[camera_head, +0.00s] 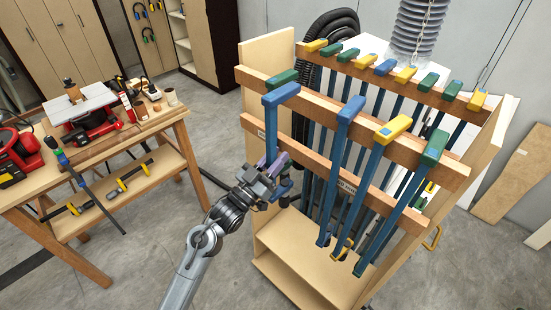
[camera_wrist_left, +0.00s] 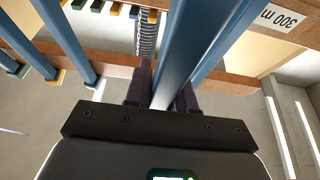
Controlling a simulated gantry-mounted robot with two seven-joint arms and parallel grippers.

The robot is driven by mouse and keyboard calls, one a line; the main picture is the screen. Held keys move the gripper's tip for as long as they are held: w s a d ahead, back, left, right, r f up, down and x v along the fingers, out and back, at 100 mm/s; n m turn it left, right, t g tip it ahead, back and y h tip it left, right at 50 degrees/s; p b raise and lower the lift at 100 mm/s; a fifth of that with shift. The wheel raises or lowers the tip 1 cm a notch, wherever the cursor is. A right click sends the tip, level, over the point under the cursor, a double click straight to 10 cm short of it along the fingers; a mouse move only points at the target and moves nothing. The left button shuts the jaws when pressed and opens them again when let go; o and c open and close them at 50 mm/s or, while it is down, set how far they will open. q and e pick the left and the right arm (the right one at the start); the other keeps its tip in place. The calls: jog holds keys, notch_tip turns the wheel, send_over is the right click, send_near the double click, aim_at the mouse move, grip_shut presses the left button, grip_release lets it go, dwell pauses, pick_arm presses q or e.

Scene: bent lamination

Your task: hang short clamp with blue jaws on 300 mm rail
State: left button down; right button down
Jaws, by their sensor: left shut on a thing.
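My left gripper (camera_head: 266,180) is shut on the bar of a clamp with a blue jaw (camera_head: 282,94). The clamp hangs upright, its bar in front of the rack's upper front rail (camera_head: 318,108) near the left end. Its top jaw reaches back above that rail; I cannot tell whether it rests on it. In the left wrist view the blue bar (camera_wrist_left: 188,55) runs up from between the dark fingers (camera_wrist_left: 160,92). A "300 m" label (camera_wrist_left: 281,18) shows upside down on a wooden rail there, right of the bar. My right gripper is not in view.
A green-jawed clamp (camera_head: 282,77) is close behind the held one. Blue, yellow and green clamps hang further right, and several hang on the back rail (camera_head: 375,75). A workbench (camera_head: 110,145) with tools stands left. Open floor lies between bench and rack.

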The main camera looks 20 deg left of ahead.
aim_at(296, 143)
pick_arm(q)
jog(key=shift+w+d+r, duration=0.1)
jog(key=shift+w, duration=0.1)
jog(key=shift+w+d+b, duration=0.25)
jog(key=shift+w+b, duration=0.05)
jog(key=shift+w, duration=0.3)
jog(key=shift+w+d+b, duration=0.2)
jog(key=shift+w+b, duration=0.05)
jog(key=shift+w, duration=0.4)
jog(key=shift+w+d+b, duration=0.25)
jog(key=shift+w+b, duration=0.05)
jog(key=shift+w, duration=0.3)
jog(key=shift+w+d, duration=0.1)
jog(key=shift+w, duration=0.05)
jog(key=shift+w, duration=0.15)
jog(key=shift+w+d+b, duration=0.35)
jog(key=shift+w+b, duration=0.2)
jog(key=shift+w, duration=0.2)
jog(key=shift+w+d+b, duration=0.25)
jog(key=shift+w+b, duration=0.05)
jog(key=shift+w, duration=0.5)
